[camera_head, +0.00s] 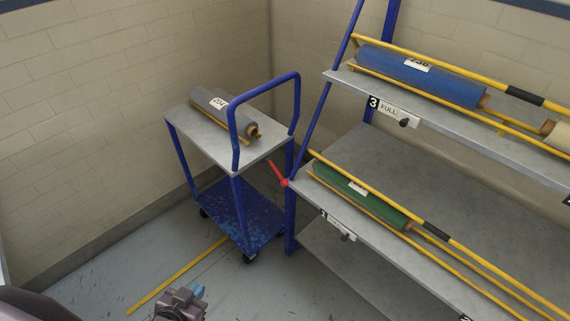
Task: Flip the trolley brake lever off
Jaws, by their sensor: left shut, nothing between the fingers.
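The blue trolley (181,158) stands in the corner, with a grey top deck and a blue lower deck. A red lever (277,173), which looks like the brake lever, slants down to the right between the trolley's handle-side corner and the rack's front post. I cannot tell from this view how it is mounted. My left gripper (190,292) is low at the bottom edge, over the floor in front of the trolley. It is shut and empty, well apart from the lever. My right gripper is out of view.
A grey roll (222,110) lies on the trolley top beside its blue handle (264,88). The blue-framed rack (385,143) on the right holds a blue roll (420,77) and a green roll (358,194) between yellow rails. A yellow floor line (175,277) crosses open floor in front.

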